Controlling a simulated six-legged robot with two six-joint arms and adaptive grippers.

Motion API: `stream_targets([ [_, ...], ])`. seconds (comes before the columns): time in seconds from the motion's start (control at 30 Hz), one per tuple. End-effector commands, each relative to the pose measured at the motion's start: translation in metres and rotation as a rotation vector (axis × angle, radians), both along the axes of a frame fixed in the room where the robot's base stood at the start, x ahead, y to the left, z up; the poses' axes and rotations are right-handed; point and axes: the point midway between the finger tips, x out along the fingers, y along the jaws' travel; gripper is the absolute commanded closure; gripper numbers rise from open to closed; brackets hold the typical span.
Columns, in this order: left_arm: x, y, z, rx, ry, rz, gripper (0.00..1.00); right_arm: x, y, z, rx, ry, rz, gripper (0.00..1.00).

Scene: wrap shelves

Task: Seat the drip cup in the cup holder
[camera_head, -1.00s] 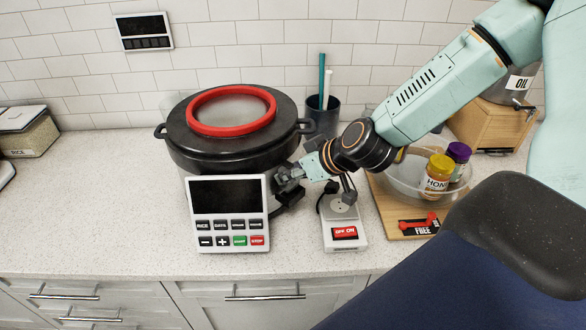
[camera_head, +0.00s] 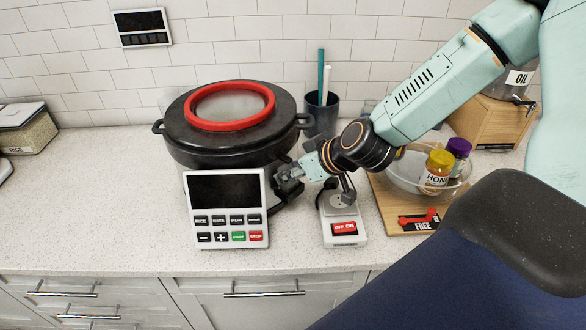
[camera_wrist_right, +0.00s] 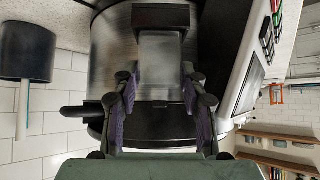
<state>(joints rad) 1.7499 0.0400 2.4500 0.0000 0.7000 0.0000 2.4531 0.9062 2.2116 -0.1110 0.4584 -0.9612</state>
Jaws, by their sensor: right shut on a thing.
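My right gripper (camera_head: 286,182) is beside the right side of the rice cooker (camera_head: 240,158), just behind its control panel. In the right wrist view, my right gripper (camera_wrist_right: 160,82) has its purple-padded fingers on both sides of a grey, see-through piece, which looks like the drip cup (camera_wrist_right: 160,62). The gripper is shut on it. A black block, possibly the cup holder (camera_wrist_right: 165,16), lies at the cup's far end against the metal cooker wall. I cannot tell whether the cup is seated in it. In the head view the cup is hidden. My left gripper is not in view.
A switch box (camera_head: 343,228) stands right of the panel (camera_head: 227,208). A dark cup with straws (camera_head: 322,113) stands behind. A glass bowl with jars (camera_head: 405,178) sits on a wooden board (camera_head: 388,222) at the right. The left counter is largely clear.

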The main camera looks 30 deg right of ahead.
Motion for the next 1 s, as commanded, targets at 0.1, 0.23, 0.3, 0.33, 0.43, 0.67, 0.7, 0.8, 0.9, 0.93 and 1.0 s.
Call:
stream_targets([
  [0.1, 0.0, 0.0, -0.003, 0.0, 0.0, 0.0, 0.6, 0.0, 0.0, -0.004, -0.001, 0.0, 0.001, 0.87],
  [0.23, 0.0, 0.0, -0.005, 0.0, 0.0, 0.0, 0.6, 0.0, 0.0, -0.006, -0.001, 0.0, 0.001, 0.87],
  [0.3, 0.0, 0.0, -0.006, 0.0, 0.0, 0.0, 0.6, 0.0, 0.0, -0.008, -0.001, 0.0, 0.001, 0.87],
  [0.33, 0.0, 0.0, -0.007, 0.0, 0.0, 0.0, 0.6, 0.0, 0.0, -0.008, -0.001, 0.0, 0.001, 0.87],
  [0.43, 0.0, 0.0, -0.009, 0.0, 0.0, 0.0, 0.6, 0.0, 0.0, -0.011, -0.001, 0.0, 0.001, 0.87],
  [0.67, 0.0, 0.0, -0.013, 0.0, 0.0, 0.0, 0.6, 0.0, 0.0, -0.016, 0.0, 0.0, 0.0, 0.87],
  [0.7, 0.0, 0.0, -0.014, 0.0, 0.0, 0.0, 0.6, 0.0, 0.0, -0.016, 0.0, 0.0, 0.0, 0.87],
  [0.8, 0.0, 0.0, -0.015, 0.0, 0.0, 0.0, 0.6, 0.0, 0.0, -0.019, 0.0, 0.0, 0.0, 0.87],
  [0.9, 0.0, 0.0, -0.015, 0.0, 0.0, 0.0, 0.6, 0.0, 0.0, -0.018, 0.0, 0.0, 0.0, 0.51],
  [0.93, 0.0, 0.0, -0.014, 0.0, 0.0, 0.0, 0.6, 0.0, 0.0, -0.018, 0.0, 0.0, 0.0, 0.48],
  [1.0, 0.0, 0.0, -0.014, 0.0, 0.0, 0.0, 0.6, 0.0, 0.0, -0.018, 0.0, 0.0, 0.0, 0.42],
])
